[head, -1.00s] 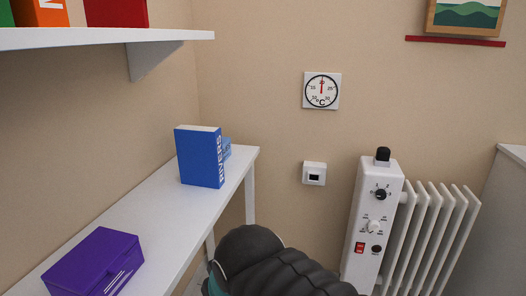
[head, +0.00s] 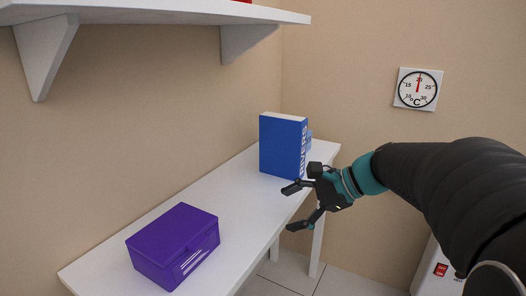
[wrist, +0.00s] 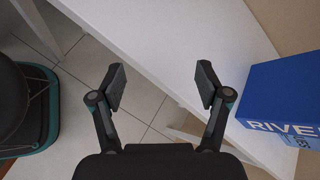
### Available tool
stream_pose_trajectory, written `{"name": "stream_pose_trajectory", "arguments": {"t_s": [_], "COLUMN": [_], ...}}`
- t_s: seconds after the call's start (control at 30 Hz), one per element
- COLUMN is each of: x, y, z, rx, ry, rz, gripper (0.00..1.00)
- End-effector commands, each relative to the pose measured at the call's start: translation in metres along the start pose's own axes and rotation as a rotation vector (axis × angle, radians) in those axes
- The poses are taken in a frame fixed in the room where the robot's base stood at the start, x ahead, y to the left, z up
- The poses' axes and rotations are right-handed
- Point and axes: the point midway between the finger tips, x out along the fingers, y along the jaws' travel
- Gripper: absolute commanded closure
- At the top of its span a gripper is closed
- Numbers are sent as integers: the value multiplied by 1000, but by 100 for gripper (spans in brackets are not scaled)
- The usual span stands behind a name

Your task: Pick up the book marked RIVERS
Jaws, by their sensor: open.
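The blue book (head: 281,146) stands upright near the far end of the white shelf table, with white lettering on its spine, partly covered in the head view. It also shows at the right of the wrist view (wrist: 281,92), where the letters "RIVE" can be read. My gripper (head: 291,207) is open and empty, in front of the table's right edge and nearer than the book. In the wrist view my two fingers (wrist: 161,88) are apart, over the table edge and floor, with the book to their right and not between them.
A purple box (head: 173,245) sits on the near part of the white table (head: 206,206). A wall shelf (head: 150,10) with brackets hangs above. A smaller blue item (head: 309,140) is behind the book. The table between box and book is clear.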

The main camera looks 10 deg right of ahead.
Motion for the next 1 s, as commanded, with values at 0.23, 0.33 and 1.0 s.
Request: {"name": "stream_pose_trajectory", "arguments": {"t_s": [0.23, 0.33, 1.0], "x": [-31, -49, -18], "y": [-93, -117, -178], "z": [-65, -89, -91], "rx": [449, 559, 672], "ry": [-317, -422, -557], "rz": [-238, -307, -383], "gripper": [24, 24, 24]}}
